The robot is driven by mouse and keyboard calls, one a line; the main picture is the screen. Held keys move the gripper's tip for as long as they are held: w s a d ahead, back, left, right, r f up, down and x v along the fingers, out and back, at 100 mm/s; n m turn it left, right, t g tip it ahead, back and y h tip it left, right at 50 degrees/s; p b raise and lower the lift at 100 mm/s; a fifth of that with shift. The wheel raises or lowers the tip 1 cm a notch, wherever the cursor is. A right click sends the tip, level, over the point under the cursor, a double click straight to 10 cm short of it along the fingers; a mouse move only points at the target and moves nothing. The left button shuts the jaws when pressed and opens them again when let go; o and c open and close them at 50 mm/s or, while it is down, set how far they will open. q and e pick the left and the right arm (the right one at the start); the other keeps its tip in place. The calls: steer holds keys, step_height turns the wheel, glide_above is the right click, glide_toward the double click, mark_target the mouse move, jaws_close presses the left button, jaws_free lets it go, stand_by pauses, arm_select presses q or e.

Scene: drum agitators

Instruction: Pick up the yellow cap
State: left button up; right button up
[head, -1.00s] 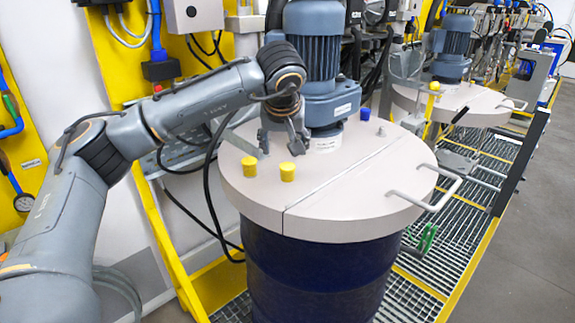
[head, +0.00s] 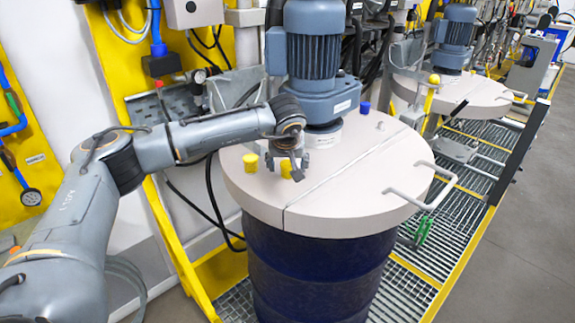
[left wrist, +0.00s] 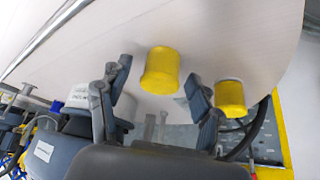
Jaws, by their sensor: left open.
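Two yellow caps stand on the pale round lid (head: 345,190) of a dark blue drum. The left cap (head: 250,162) is in plain view. The right cap (head: 286,168) is partly hidden by my left gripper (head: 291,164), which is low over the lid. In the left wrist view the gripper's two fingers are apart and empty. One cap (left wrist: 160,72) shows in the gap between them, just past the fingertips; I see no contact. The other cap (left wrist: 231,98) is outside the gap, beside the right-hand finger. My right gripper is not in view.
A blue-grey motor (head: 316,60) stands on the lid close behind my gripper. A blue cap (head: 365,107) is to its right. A bar handle (head: 430,190) sticks out at the lid's right edge. The front of the lid is clear.

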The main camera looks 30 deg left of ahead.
arm_select(q)
steer(key=shift+d+r, duration=0.1)
steer(key=c, duration=0.9)
steer(key=shift+c, duration=0.2)
